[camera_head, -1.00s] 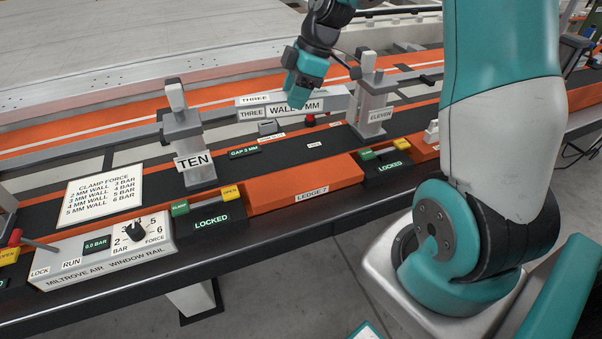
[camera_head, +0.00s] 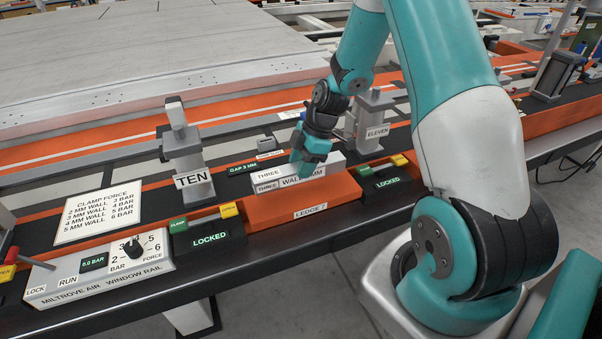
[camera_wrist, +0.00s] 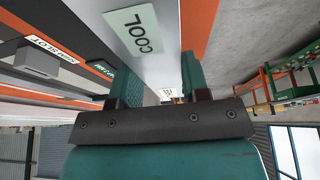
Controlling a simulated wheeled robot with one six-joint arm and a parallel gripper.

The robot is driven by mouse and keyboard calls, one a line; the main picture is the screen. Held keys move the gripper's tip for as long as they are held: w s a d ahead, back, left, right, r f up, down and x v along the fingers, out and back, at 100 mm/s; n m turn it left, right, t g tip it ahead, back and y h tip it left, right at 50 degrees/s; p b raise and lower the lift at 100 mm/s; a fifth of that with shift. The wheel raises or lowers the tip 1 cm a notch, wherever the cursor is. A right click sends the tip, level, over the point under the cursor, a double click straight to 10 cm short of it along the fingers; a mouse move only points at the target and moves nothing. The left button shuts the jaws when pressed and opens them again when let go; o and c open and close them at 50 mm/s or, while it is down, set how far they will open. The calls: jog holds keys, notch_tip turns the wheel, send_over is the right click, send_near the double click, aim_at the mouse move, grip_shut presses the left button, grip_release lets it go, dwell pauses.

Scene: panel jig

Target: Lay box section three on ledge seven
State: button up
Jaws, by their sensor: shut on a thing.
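Box section three is a pale grey bar (camera_head: 265,180) with labels reading THREE and WALL, the wall figure hidden by my gripper. My gripper (camera_head: 309,170) is shut on it near its middle. In the wrist view the bar (camera_wrist: 160,65) runs between the two fingers (camera_wrist: 160,92) and carries a label reading COOL. Ledge seven (camera_head: 325,211) is the orange ledge with a LEDGE 7 tag on its front. The bar lies lengthwise over the ledge; I cannot tell whether it touches.
Clamp post TEN (camera_head: 188,165) stands left of the bar and post ELEVEN (camera_head: 372,122) right. A GAP 3 MM display (camera_head: 243,168) sits behind.

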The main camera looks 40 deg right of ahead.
jog(key=shift+f, duration=1.65)
jog(key=shift+f, duration=0.15)
jog(key=o, duration=1.1)
jog(key=v, duration=0.6)
jog(key=b+v, duration=0.1)
jog(key=v, duration=0.5)
jog(key=shift+a, duration=0.2)
jog(key=s+a+r+m, duration=0.25)
jog(key=a+r, duration=0.25)
jog(key=a, duration=0.4)
jog(key=s+a+r+m, duration=0.1)
jog(key=s+a+r, duration=0.35)
jog(key=a, duration=0.35)
jog(key=s+a+r+m, duration=0.2)
jog(key=s+a, duration=0.2)
jog(key=s, duration=0.3)
jog(key=s+a+r+m+g, duration=0.1)
jog(key=s+a+r+m, duration=0.1)
jog(key=s+a, duration=0.3)
jog(key=shift+s+a, duration=0.25)
jog(key=shift+s, duration=0.8)
